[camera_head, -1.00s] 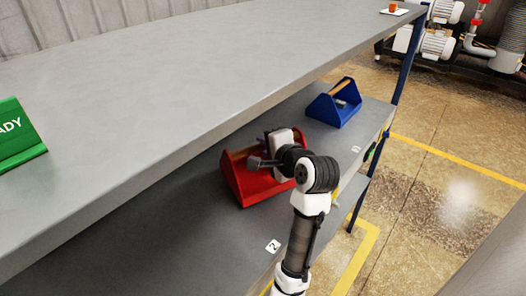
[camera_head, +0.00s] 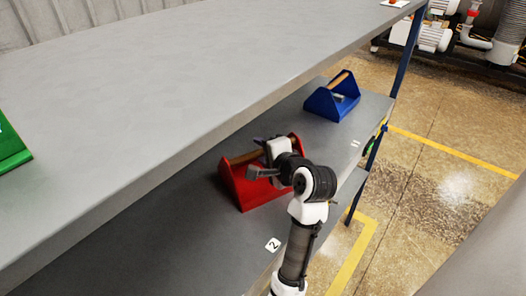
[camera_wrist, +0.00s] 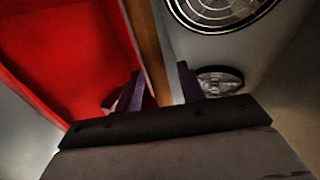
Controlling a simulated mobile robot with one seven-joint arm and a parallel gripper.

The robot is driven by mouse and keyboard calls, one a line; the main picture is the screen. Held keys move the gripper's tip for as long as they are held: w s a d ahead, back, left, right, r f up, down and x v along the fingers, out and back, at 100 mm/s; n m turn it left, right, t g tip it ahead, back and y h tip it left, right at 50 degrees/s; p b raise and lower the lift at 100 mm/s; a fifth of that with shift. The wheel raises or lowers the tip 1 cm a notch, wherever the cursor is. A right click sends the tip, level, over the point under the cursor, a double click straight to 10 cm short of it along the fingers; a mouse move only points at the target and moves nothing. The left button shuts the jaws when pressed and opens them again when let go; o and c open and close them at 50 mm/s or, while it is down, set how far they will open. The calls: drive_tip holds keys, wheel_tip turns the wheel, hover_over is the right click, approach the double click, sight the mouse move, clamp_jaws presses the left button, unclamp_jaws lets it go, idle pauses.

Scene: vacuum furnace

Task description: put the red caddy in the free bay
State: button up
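The red caddy (camera_head: 250,191) stands on the lower shelf by the tag "2", and its wooden handle (camera_head: 250,155) runs along its top. My gripper (camera_head: 262,172) is at the caddy, over its handle side. In the wrist view, my gripper (camera_wrist: 160,88) has its two dark fingers apart, with the brown handle (camera_wrist: 150,45) between them. A gap shows between the handle and the right finger. The red caddy wall (camera_wrist: 65,55) fills the left of that view. My wrist hides part of the caddy in the head view.
A blue caddy (camera_head: 325,105) stands farther along the lower shelf (camera_head: 130,250), near another tag (camera_head: 355,143). The upper shelf (camera_head: 170,75) overhangs the lower one and hides its back left part. A blue post (camera_head: 408,55) is at right.

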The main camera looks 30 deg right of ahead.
drive_tip(key=shift+r, duration=0.1)
drive_tip(key=b+v, duration=0.2)
drive_tip(key=v, duration=1)
drive_tip(key=shift+b, duration=0.35)
